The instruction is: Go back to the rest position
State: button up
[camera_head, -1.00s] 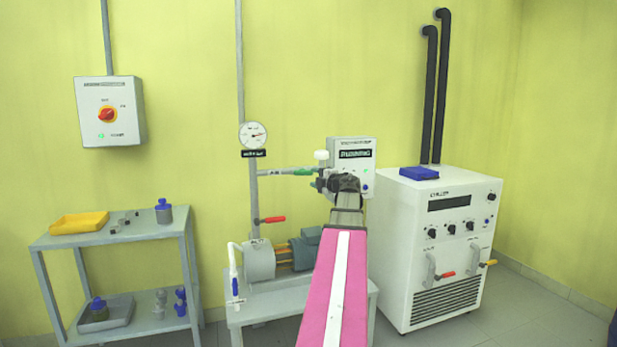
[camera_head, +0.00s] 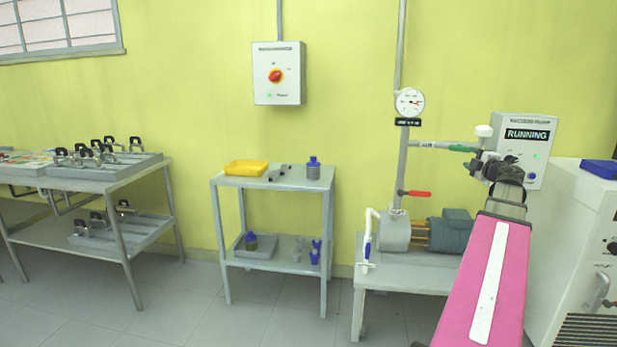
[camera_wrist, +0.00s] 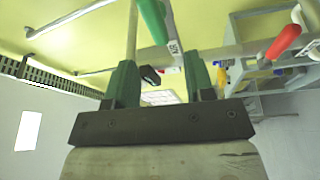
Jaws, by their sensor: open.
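My gripper (camera_head: 484,166) is at the end of my raised arm on the right of the head view, in front of the vacuum pump's control box (camera_head: 537,160), whose display reads RUNNING. It is small and dark there, partly merged with the box behind. In the wrist view my gripper (camera_wrist: 160,78) shows two green fingers spread apart with nothing held between them. A green valve handle (camera_wrist: 153,20) and a red handle (camera_wrist: 284,42) show beyond the fingers; their distance is hard to judge.
The pump (camera_head: 450,232) sits on a low table by the gauge (camera_head: 409,102). A grey shelf (camera_head: 222,182) with a yellow tray (camera_head: 246,168) stands mid-left. A clamp-laden bench (camera_head: 120,172) is at far left, the white chiller (camera_head: 570,215) at right. Floor (camera_head: 200,305) between is clear.

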jog(key=w+a+f+m+g+h, duration=0.1)
jog(key=a+f+m+g+h, duration=0.3)
jog(key=a+f+m, duration=0.75)
jog(key=w+a+f+m+g+h, duration=0.1)
jog(key=a+f+m+g+h, duration=0.55)
jog(key=f, duration=0.95)
jog(key=s+a+f+g+y, duration=0.4)
jog(key=s+a+f, duration=0.5)
jog(key=a, duration=0.4)
jog(key=s+a+f+g+y, duration=0.4)
jog(key=s+a+f, duration=0.5)
jog(key=a, duration=0.4)
jog(key=shift+y, duration=0.45)
